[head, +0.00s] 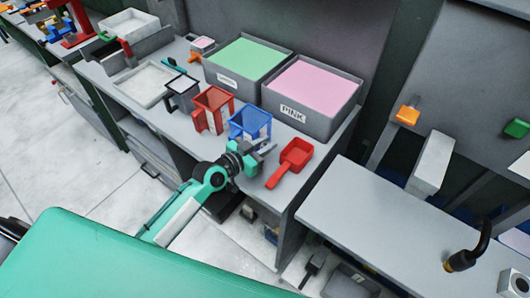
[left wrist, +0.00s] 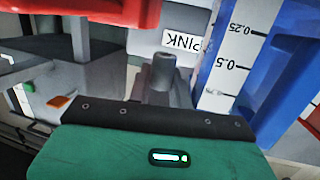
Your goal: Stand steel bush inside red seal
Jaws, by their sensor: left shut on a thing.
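My left gripper (head: 264,149) is over the front part of the bench, between the blue stand and the red scoop. In the left wrist view my left gripper (left wrist: 162,92) is shut on a small grey hollow cylinder, which looks like the steel bush (left wrist: 164,68). Its open end shows; its lower part is hidden between the fingers. In the head view the bush is too small to tell. I cannot make out a red seal in either view. My right gripper is not in view.
A blue stand (head: 250,123) and a red scoop (head: 293,158) flank the gripper closely. A red stand (head: 213,107) and a dark stand (head: 182,92) are farther left. Pink (head: 313,95) and green (head: 246,58) bins stand behind. A lower grey table (head: 390,235) at right has bare room.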

